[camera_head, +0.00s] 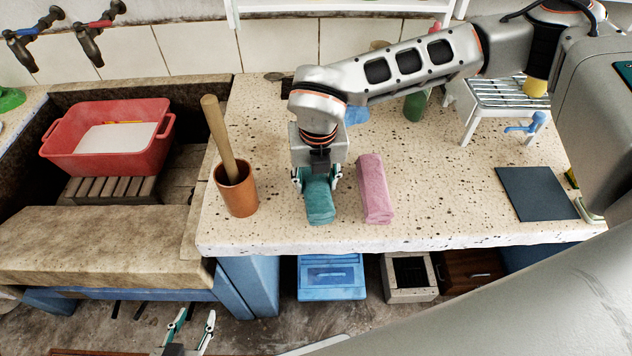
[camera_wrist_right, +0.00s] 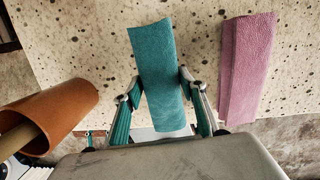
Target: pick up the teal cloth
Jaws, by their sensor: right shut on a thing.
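The teal cloth (camera_head: 319,205) is a folded roll on the speckled stone counter (camera_head: 440,210), near its front edge. My right gripper (camera_head: 318,180) reaches down over it from above. Its fingers are shut on the cloth's two long sides. In the right wrist view the teal cloth (camera_wrist_right: 160,75) lies between the two fingertips of my right gripper (camera_wrist_right: 163,85). I cannot tell whether the cloth is clear of the counter. My left gripper (camera_head: 190,330) is low at the bottom edge of the head view, below the counter, with its fingers apart and nothing between them.
A pink cloth (camera_head: 374,188) lies just right of the teal one. A brown pot (camera_head: 237,195) with a wooden stick stands to its left. A red tub (camera_head: 105,150) sits in the trough. A dark mat (camera_head: 537,193) and white rack (camera_head: 500,95) are further right.

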